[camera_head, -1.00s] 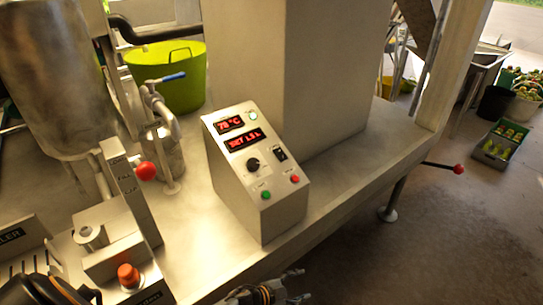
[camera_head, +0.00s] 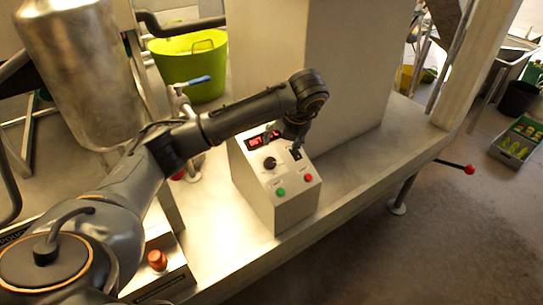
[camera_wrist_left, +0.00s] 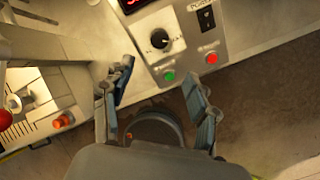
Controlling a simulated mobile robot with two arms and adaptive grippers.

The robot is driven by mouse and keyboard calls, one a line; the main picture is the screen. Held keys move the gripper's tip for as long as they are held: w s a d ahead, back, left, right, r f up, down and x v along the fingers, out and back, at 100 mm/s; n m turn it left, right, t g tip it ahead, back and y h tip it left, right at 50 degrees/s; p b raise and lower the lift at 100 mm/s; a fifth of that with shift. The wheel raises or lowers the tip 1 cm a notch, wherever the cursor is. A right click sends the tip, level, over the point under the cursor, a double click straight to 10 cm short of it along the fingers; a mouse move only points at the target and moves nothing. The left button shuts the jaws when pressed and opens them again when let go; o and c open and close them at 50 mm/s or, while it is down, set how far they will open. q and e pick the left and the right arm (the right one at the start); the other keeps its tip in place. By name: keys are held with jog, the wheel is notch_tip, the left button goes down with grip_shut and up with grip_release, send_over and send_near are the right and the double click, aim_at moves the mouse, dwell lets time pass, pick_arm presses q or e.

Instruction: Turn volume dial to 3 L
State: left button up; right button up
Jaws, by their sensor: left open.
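The volume dial (camera_head: 269,163) is a black knob with a light pointer on the sloped face of a grey control box (camera_head: 283,210). It also shows in the left wrist view (camera_wrist_left: 159,39), its light mark pointing to the right. The red display (camera_head: 257,141) above it is partly hidden by my gripper; it begins with "SET", and its number is not readable. My left gripper (camera_head: 283,143) is above the panel, near the display and dial. In the left wrist view its fingers (camera_wrist_left: 158,92) are spread apart and empty, with the dial beyond them. My right gripper is not in view.
A black switch (camera_head: 295,153), a green button (camera_head: 281,191) and a red button (camera_head: 308,178) sit close to the dial. A steel tank (camera_head: 85,75) and green tub (camera_head: 190,65) stand behind left. The steel table (camera_head: 350,187) is bare right of the box.

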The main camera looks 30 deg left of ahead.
aim_at(271, 162)
pick_arm(q)
jog(key=p+x, duration=0.3)
jog(key=x, duration=0.9)
jog(key=shift+w+a+f+p, duration=0.2)
jog(key=shift+p, duration=0.15)
jog(key=shift+w+a+f, duration=0.1)
jog(key=shift+a+f, duration=0.15)
jog(key=shift+f, duration=0.3)
jog(key=c, duration=1.2)
